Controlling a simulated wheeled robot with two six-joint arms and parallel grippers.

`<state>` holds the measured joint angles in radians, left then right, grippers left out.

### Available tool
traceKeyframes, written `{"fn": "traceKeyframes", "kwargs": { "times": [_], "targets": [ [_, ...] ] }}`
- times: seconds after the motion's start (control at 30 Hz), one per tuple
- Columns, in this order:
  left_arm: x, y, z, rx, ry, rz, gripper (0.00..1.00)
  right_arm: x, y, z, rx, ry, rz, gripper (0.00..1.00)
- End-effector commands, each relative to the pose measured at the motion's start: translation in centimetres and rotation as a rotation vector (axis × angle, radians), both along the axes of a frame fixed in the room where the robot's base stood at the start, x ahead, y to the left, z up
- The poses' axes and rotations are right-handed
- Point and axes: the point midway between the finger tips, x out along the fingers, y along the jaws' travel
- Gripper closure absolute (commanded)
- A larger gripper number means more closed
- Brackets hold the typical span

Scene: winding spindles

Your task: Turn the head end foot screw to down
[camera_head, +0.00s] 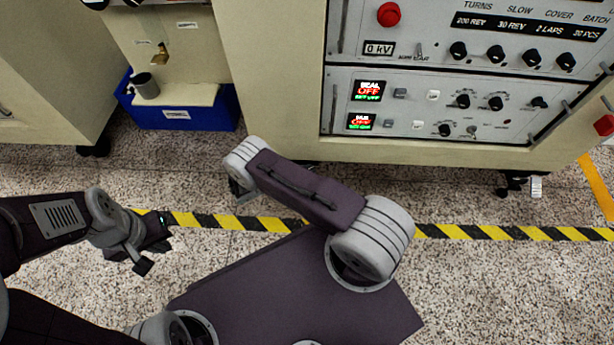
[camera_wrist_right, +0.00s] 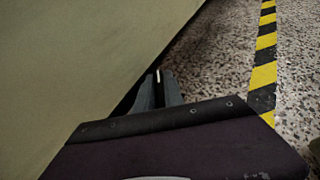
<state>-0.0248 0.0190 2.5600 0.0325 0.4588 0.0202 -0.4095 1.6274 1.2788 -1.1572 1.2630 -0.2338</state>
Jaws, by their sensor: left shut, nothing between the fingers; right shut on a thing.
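My right gripper shows in the right wrist view (camera_wrist_right: 160,92), its fingers closed under the lower edge of the beige cabinet (camera_wrist_right: 80,60). A thin pale sliver shows between the fingertips. It sits where the head end foot screw would be, but the screw is almost wholly hidden. In the head view my right wrist reaches the cabinet's lower left corner and the fingertips are not clear. My left gripper (camera_head: 142,262) is shut and empty, low over the floor at the left, well apart from the cabinet.
A caster (camera_head: 514,186) and a pale foot (camera_head: 536,187) stand under the cabinet's right end. A blue bin (camera_head: 185,118) with a metal cup (camera_head: 146,86) above it is at the left. Yellow-black tape (camera_head: 480,232) crosses the speckled floor. Open floor lies in front.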

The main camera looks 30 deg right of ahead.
Motion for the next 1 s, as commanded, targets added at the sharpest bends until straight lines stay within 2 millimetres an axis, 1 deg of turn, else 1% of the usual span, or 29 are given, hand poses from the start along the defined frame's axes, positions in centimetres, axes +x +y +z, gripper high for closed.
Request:
{"fn": "traceKeyframes", "kwargs": {
  "times": [0.03,0.1,0.2,0.3,0.6,1.0],
  "targets": [
    [0.0,0.0,-1.7,0.0,0.0,0.0,1.0,0.2,0.0,-0.9,0.003,-0.006,-0.043,1.0],
    [0.0,0.0,-2.5,0.0,0.0,0.0,1.0,0.2,0.0,-0.8,0.003,-0.004,-0.106,1.0],
    [0.0,0.0,-3.4,0.0,0.0,0.0,1.0,0.1,0.0,-0.6,0.003,-0.004,-0.193,1.0],
    [0.0,0.0,-3.8,0.0,0.0,0.0,1.0,0.1,0.0,-0.4,0.003,-0.003,-0.271,1.0],
    [0.0,0.0,-4.1,0.0,0.0,0.0,1.0,0.0,0.0,-0.1,0.002,-0.001,-0.434,1.0],
    [0.0,0.0,-4.1,0.0,0.0,0.0,1.0,-0.1,0.0,0.0,-0.001,0.001,-0.505,1.0]
  ]
}}
